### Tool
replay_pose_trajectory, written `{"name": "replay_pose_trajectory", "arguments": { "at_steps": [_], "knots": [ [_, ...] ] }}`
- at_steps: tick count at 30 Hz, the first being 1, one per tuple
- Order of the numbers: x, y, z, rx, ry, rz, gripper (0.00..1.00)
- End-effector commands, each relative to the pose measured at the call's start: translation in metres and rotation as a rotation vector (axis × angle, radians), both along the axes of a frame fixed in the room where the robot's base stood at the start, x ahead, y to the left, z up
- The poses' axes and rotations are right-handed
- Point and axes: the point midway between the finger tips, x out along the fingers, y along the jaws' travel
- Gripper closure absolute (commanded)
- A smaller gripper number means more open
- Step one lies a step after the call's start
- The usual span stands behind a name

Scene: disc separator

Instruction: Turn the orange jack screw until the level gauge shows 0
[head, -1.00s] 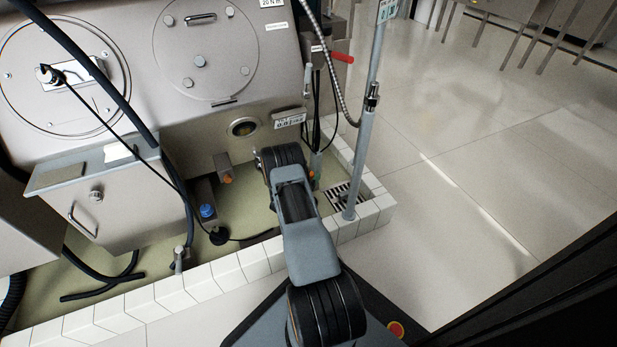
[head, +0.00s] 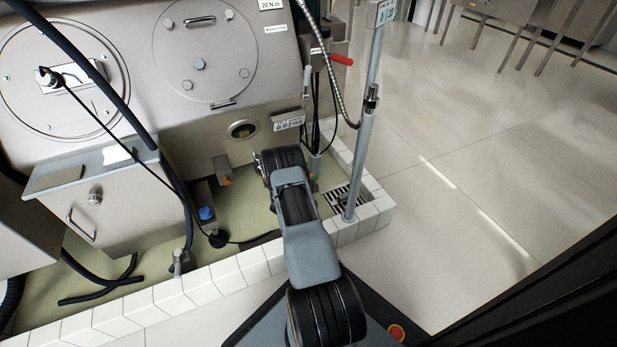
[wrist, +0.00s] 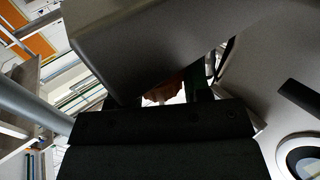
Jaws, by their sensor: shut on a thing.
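In the wrist view the orange jack screw (wrist: 178,86) shows as a small, dark orange piece, mostly hidden by a large grey body above it. My gripper (wrist: 174,96) is shut on it, with a dark finger on either side. In the head view my own arm covers the gripper and the held screw. A round dial or sight glass (head: 243,129), possibly the level gauge, is set in the lower front panel. A round glass also shows at the lower right of the wrist view (wrist: 304,160). Its reading is too small to tell.
A grey pole (head: 364,150) stands to the right of my arm, near a floor drain (head: 342,200). A white tiled curb (head: 205,285) runs in front of the machine. A grey box (head: 100,195) and black hoses are at left. Open floor lies to the right.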

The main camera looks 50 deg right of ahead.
Motion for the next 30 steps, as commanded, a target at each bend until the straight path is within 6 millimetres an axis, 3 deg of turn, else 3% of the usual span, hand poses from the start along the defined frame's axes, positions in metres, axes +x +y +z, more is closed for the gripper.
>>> {"name": "replay_pose_trajectory", "arguments": {
  "at_steps": [8,30],
  "knots": [
    [0.0007,-0.0016,0.0005,0.001,0.002,0.084,0.79],
    [0.0007,-0.0037,0.0003,-0.002,-0.001,0.639,0.79]
  ]
}}
